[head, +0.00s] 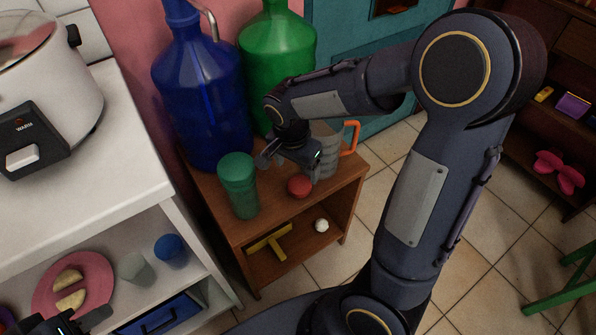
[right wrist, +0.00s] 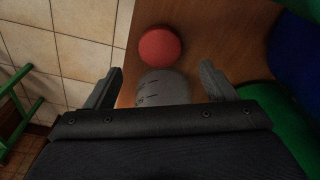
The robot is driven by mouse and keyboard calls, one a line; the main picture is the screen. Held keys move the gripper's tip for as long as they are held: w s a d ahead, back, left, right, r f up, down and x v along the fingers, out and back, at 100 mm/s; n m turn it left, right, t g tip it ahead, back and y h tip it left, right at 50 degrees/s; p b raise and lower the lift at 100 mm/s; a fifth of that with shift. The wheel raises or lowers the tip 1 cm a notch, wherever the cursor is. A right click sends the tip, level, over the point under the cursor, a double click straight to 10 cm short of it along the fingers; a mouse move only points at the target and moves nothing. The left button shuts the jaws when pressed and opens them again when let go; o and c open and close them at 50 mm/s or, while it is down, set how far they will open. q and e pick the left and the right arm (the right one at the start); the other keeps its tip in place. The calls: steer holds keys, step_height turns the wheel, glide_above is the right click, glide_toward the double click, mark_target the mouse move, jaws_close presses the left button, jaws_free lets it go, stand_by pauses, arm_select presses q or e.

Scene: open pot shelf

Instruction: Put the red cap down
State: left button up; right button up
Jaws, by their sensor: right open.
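The red cap (head: 299,186) rests on the top of the small wooden shelf (head: 270,219), near its front edge. In the right wrist view the cap (right wrist: 159,47) appears round, beyond my fingertips and apart from them. My right gripper (head: 291,160) is open above the shelf top, just behind the cap in the head view. In the right wrist view my right gripper (right wrist: 162,80) has its fingers spread, with a grey marked jug (right wrist: 163,89) showing between them. My left gripper (head: 75,323) is partly cut off at the bottom left; its jaws are unclear.
A green cup (head: 239,185) stands left of the cap. The grey jug with an orange handle (head: 351,138) stands behind right. Large blue (head: 202,100) and green (head: 277,62) bottles stand behind. A yellow object (head: 268,242) and white ball (head: 321,225) lie below.

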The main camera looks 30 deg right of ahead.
steer(key=s+a+r+n+t+y, duration=0.1)
steer(key=s+r+n+t+y, duration=0.1)
steer(key=s+r+n, duration=0.3)
steer(key=s+a+r+n+t+y+p, duration=0.1)
steer(key=s+r+n, duration=0.4)
steer(key=s, duration=0.6)
steer(key=shift+s+a+n+t+y, duration=0.3)
steer(key=shift+a+n+t+y, duration=0.3)
steer(key=shift+t+y, duration=0.4)
steer(key=shift+r, duration=0.15)
